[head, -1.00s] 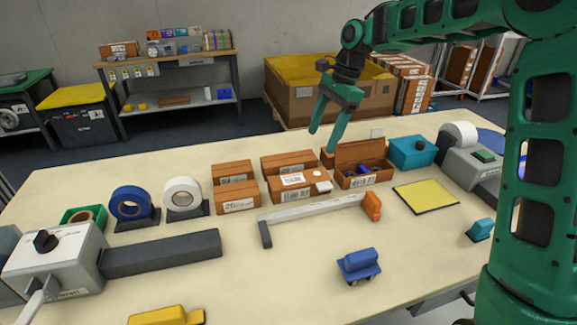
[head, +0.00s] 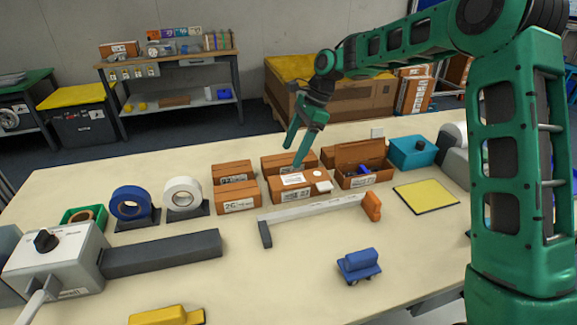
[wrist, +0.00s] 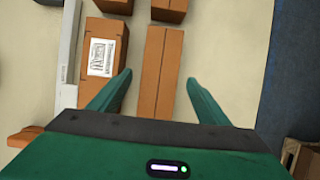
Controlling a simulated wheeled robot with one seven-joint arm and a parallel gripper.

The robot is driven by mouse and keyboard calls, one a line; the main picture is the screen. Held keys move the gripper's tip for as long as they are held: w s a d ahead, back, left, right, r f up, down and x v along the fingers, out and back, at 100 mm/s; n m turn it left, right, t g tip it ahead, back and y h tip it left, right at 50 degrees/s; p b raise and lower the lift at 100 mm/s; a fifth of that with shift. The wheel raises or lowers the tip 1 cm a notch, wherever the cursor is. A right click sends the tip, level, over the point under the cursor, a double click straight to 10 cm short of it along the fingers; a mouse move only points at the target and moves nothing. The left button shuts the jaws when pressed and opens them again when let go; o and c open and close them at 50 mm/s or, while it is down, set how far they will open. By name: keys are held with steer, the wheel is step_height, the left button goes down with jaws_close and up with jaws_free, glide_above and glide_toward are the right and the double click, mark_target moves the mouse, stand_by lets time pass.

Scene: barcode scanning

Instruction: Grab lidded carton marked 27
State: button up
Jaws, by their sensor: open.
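Brown lidded cartons stand in two rows on the table. The front middle carton (head: 285,186) has white labels on its lid and front; it also shows in the wrist view (wrist: 104,29), left of the fingers. The back middle carton (head: 274,160) stands behind it and lies between my fingertips in the wrist view (wrist: 161,60). The front left carton (head: 237,195) is marked 26. My gripper (head: 293,157) is open and empty above the back middle carton; its fingers (wrist: 159,80) point down either side of it, apparently without touching.
An open carton (head: 364,181) with items inside stands right of the group, a teal box (head: 411,153) beyond it. A low pale bar (head: 312,207) with an orange end lies in front. Tape rolls (head: 130,203) stand to the left. The table's front middle is mostly clear.

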mark_target(289, 157)
steer(key=shift+x, duration=1.9)
steer(key=c, duration=1.4)
steer(key=shift+r, duration=0.1)
